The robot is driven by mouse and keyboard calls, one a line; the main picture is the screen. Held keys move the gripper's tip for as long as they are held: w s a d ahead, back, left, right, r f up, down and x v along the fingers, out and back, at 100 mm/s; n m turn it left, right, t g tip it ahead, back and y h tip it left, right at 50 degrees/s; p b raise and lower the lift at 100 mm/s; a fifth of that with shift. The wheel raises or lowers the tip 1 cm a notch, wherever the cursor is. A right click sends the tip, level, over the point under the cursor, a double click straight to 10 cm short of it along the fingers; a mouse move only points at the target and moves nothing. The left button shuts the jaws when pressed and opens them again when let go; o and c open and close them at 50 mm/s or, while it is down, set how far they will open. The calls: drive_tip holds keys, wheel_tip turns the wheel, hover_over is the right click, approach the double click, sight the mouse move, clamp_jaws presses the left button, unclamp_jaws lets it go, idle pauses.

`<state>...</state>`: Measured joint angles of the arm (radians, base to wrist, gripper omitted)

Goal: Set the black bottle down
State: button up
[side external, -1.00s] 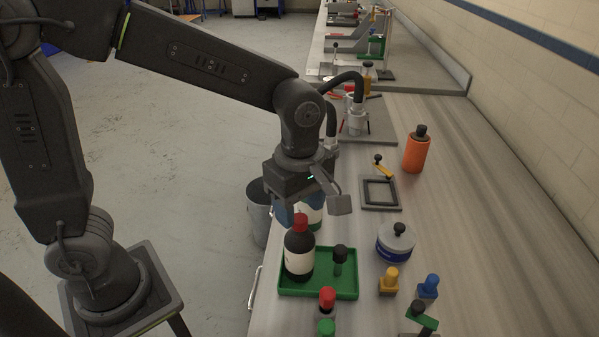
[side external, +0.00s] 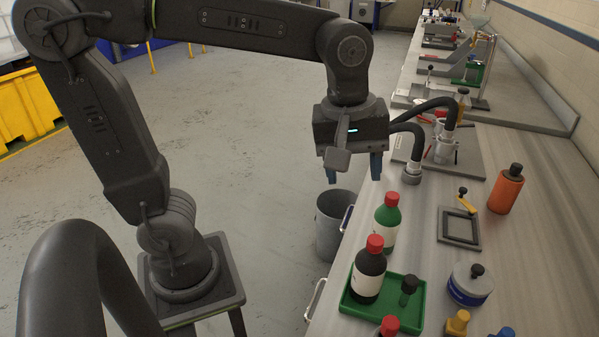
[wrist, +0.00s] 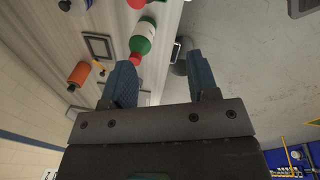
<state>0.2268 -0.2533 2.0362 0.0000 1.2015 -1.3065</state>
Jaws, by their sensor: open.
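The black bottle (side external: 368,272) with a red cap and white label stands upright in the green tray (side external: 414,318) in the side view. My gripper (side external: 352,168) is open and empty, raised above and behind the bottle, clear of it. Its two blue fingers also show apart in the wrist view (wrist: 163,85), with nothing between them. A green bottle (side external: 385,222) with a red cap and white label stands upright just behind the tray. It also shows in the wrist view (wrist: 143,40), beyond the fingers.
A black-topped green piece (side external: 408,291) stands in the tray. A blue-and-white round container (side external: 470,286), a dark square frame (side external: 460,229) and an orange bottle (side external: 506,189) are to the right. A grey bin (side external: 333,221) stands on the floor beside the bench.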

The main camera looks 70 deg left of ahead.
drive_tip(key=s+a+f+m+t, duration=0.3)
drive_tip(key=s+a+m, duration=0.3)
drive_tip(key=m, duration=0.6)
drive_tip(key=shift+s+a+f+t, duration=0.25)
drive_tip(key=shift+s+t, duration=0.15)
drive_tip(key=shift+s, duration=0.15)
